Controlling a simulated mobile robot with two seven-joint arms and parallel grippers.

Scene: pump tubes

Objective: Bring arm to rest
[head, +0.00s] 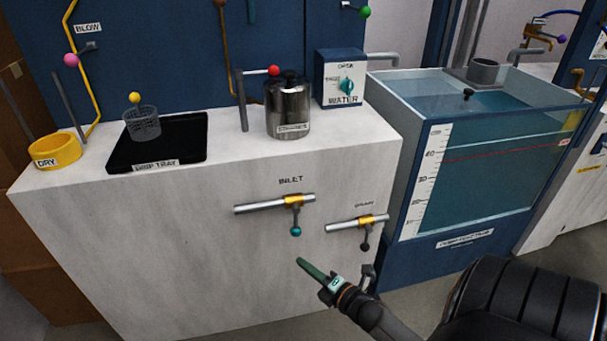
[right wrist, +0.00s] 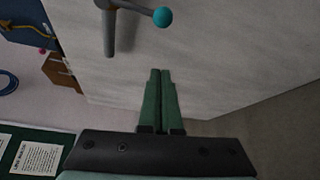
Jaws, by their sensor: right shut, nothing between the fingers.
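My right gripper (head: 310,268) is in front of the white bench's front face, below the inlet valve (head: 294,202). In the right wrist view its two green fingers (right wrist: 160,85) are together with nothing between them. The inlet valve has a teal knob on a lever that hangs down; the knob also shows in the right wrist view (right wrist: 162,17), ahead of the fingers and apart from them. My right arm (head: 375,318) comes in from the bottom right. My left gripper is not in view.
The white bench (head: 160,235) carries a drip tray (head: 185,155) with a mesh basket (head: 142,124), a yellow dry ring (head: 56,151) and a metal canister (head: 288,112). The drain valve (head: 358,223) is right of the inlet. A water tank (head: 480,185) stands at right.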

